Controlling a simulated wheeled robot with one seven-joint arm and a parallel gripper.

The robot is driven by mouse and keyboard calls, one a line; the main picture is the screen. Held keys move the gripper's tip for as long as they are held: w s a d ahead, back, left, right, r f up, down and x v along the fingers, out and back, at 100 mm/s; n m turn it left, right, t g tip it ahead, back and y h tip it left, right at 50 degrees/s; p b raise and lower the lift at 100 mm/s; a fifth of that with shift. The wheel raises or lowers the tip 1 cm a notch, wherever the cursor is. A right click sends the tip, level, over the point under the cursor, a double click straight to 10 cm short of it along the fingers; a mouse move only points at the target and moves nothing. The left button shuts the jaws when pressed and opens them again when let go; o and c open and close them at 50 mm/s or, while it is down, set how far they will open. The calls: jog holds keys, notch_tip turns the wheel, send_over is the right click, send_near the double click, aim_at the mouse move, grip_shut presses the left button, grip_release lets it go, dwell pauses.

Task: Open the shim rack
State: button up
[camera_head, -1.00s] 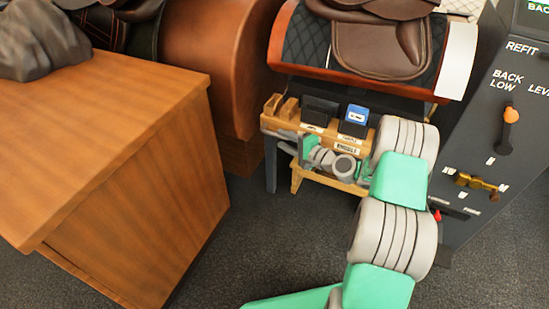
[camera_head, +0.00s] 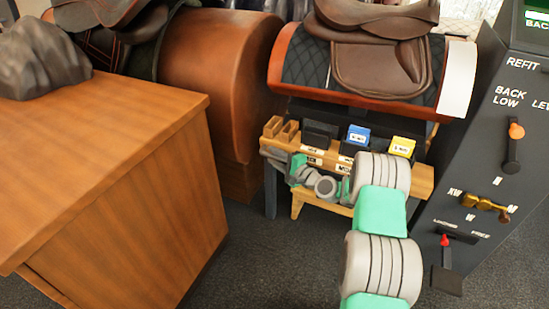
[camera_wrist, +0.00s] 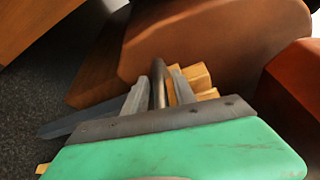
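The shim rack (camera_head: 325,150) is a wooden unit with small white labels, low under the saddle stand. Black, blue (camera_head: 358,134) and yellow (camera_head: 401,146) blocks stand on it. My gripper (camera_head: 268,153) is at the rack's left front end. In the wrist view, my gripper's two grey fingers (camera_wrist: 158,88) lie on either side of a dark upright bar (camera_wrist: 158,75), close to it. Whether they press on it is not clear. Notched wooden pieces (camera_wrist: 198,82) show just beyond the fingers. My arm hides part of the rack's right front.
A wooden cabinet (camera_head: 130,190) stands at the left with a grey lump on top. A brown saddle (camera_head: 375,60) sits on a stand above the rack. A dark control panel (camera_head: 490,140) with levers stands at the right. Dark carpet (camera_head: 270,260) is clear in front.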

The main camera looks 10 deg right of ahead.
grip_shut()
dwell(1.2)
